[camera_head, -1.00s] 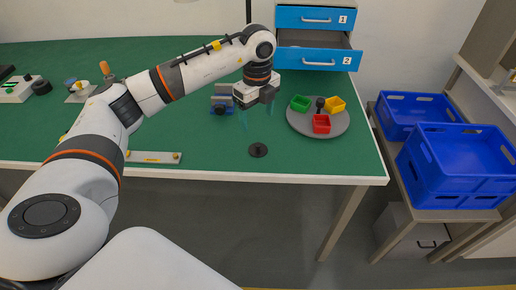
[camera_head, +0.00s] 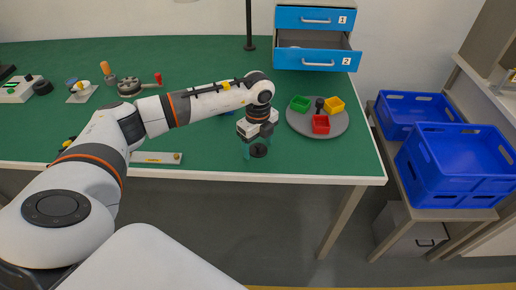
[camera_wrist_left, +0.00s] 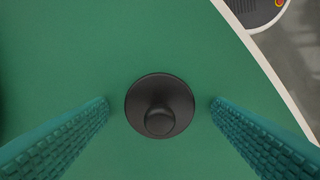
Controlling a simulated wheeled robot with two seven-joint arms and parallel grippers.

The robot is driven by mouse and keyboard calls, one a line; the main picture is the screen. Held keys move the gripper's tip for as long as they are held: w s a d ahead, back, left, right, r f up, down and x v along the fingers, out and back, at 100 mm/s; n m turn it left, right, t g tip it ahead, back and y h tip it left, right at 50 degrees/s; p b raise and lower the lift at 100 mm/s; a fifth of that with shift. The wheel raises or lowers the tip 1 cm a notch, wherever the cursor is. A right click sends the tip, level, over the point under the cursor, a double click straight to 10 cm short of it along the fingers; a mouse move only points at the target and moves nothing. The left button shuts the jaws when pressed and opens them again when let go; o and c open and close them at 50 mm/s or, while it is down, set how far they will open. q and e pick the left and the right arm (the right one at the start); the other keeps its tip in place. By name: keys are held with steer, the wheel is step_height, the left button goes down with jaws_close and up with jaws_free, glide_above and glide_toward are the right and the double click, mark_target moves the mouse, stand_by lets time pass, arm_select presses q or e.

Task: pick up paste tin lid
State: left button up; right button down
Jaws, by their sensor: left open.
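The paste tin lid is the black round disc with a knob (camera_wrist_left: 160,105), lying on the green table top. In the head view the lid (camera_head: 259,151) is near the table's front edge. My left gripper (camera_head: 257,152) points down over it, with its teal fingers on either side of the lid. In the left wrist view the open fingers (camera_wrist_left: 160,125) flank the lid with a green gap on each side, not touching it. My right gripper is not in view.
A grey round tray (camera_head: 301,129) with green, red and yellow bins stands right of my gripper. Behind is a blue drawer unit (camera_head: 317,58) with its lower drawer ajar. Blue crates (camera_head: 455,160) sit off the table's right side. A hand-cranked device (camera_head: 130,86) stands back left.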

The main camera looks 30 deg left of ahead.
arm_select(q)
steer(key=c, duration=1)
steer(key=shift+r, duration=0.1)
